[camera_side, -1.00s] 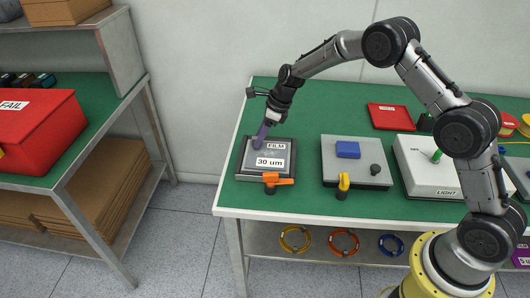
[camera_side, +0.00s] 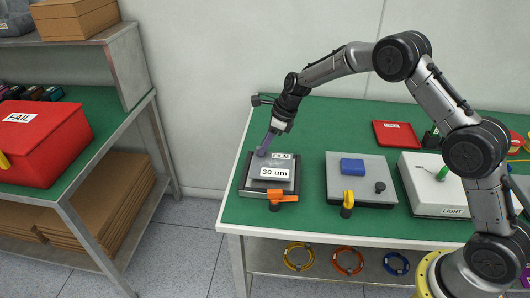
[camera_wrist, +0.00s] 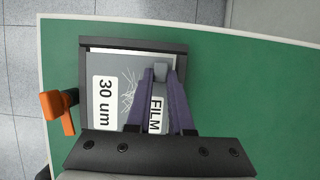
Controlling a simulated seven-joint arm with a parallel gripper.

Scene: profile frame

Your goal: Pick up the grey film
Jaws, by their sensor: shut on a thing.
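The grey film (camera_side: 266,183) is a flat square sheet with a "FILM" label and a "30 um" label. It also shows in the wrist view (camera_wrist: 115,66), with thin white scratch-like lines on it. It lies over a dark square frame (camera_side: 243,187) and appears slightly raised from it; the exact gap is hard to tell. My gripper (camera_side: 262,152) comes down at the film's far left part. In the wrist view its purple fingers (camera_wrist: 161,76) are shut on a small grey tab at the film's edge. The fingers hide part of the film and the "FILM" label.
An orange clamp handle (camera_side: 283,196) sits at the frame's front edge. To the right are a grey plate (camera_side: 338,182) with a blue block (camera_side: 352,166), and a white light box (camera_side: 425,185). A red FAIL bin (camera_side: 45,145) stands on the left bench, across a floor gap.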

